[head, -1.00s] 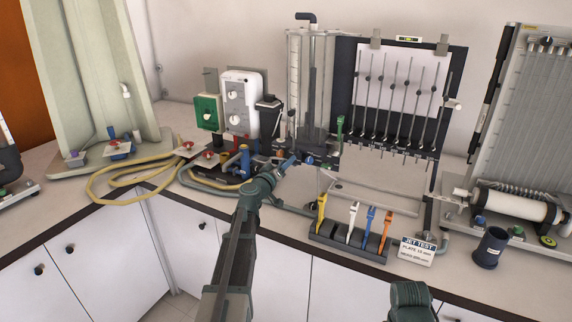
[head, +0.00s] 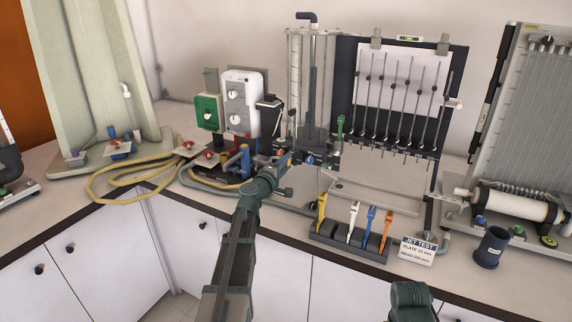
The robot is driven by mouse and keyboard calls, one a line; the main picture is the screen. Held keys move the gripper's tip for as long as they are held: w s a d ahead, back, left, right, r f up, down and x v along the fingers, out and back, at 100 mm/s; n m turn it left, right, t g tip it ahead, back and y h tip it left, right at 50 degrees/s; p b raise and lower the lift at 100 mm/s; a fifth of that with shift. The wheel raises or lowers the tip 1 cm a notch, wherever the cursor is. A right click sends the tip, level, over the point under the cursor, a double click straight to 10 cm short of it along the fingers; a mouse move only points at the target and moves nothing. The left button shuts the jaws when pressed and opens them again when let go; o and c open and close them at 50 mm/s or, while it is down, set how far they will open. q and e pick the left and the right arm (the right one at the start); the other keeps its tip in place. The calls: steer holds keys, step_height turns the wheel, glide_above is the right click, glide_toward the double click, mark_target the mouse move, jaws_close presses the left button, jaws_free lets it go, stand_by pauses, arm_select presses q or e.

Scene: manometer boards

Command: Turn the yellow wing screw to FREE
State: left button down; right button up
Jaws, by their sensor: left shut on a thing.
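My left gripper (head: 288,160) reaches up from the bottom to the small fittings at the foot of the middle apparatus. It is shut, with its jaws on a small part there. The gripper and wrist hide that part, so I cannot make out the yellow wing screw or any FREE mark; the place and the wrist's roll fit the screw. A part of my right arm shows at the bottom edge, but its gripper is out of view.
A yellow hose (head: 115,198) loops at left. A tube board (head: 400,85) stands behind.

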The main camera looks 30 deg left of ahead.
arm_select(q)
steer(key=shift+n, duration=0.6)
steer(key=shift+c, duration=2)
jaws_free()
steer(key=s, duration=1.3)
steer(key=shift+s+a, duration=0.2)
steer(key=shift+s, duration=0.2)
